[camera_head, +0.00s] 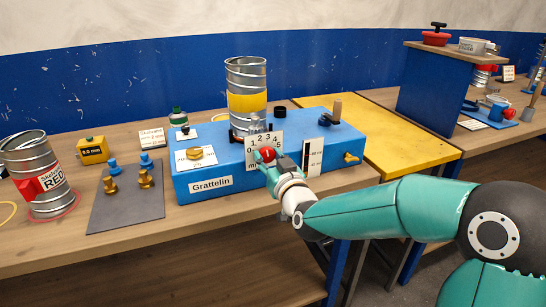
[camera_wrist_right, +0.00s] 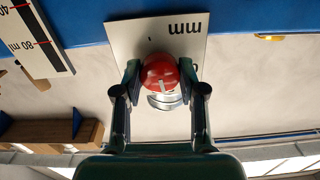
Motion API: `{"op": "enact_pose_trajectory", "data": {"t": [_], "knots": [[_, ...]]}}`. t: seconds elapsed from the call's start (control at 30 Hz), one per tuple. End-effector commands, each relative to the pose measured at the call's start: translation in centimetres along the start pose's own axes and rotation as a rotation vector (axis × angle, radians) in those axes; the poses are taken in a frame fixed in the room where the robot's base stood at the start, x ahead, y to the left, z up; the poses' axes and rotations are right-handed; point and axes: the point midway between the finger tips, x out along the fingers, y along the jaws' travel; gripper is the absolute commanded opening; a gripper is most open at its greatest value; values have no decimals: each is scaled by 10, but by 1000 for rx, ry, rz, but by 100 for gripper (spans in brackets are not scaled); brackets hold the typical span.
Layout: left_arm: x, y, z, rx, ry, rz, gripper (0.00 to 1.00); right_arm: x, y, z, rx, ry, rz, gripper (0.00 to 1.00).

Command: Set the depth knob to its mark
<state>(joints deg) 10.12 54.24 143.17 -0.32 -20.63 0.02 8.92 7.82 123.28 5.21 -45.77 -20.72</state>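The depth knob (camera_head: 268,155) is red and round, on the front of the blue Grattelin machine (camera_head: 213,186). Its white dial plate (camera_head: 276,142) reads 0 to 5, with "mm" below. My right gripper (camera_head: 269,163) reaches the knob from the front. In the right wrist view the knob (camera_wrist_right: 159,70) sits between the two fingertips, which appear to touch both its sides. A pale pointer line shows on the knob face. The plate (camera_wrist_right: 184,38) appears upside down there, with most numbers hidden. I cannot make out the target mark. My left gripper is not in view.
A white scale card (camera_head: 313,158) stands right of the dial, with a brass tap (camera_head: 351,158) beyond it. A spiral duct (camera_head: 247,90) rises from the machine. A grey mat (camera_head: 126,199) with brass and blue parts lies left. A yellow table (camera_head: 415,140) stands right.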

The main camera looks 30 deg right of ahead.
Motion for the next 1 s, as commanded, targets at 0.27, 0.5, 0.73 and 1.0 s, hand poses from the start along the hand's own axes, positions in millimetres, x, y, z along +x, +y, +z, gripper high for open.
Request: {"op": "enact_pose_trajectory", "data": {"t": [0.27,0.5,0.73,1.0], "knots": [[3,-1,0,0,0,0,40,0,1,1,-12,1,3,6],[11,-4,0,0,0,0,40,0,1,0,-113,2,3,6],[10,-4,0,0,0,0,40,0,1,0,-114,1,3,42],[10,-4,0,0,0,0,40,0,1,0,-114,1,2,66]]}}
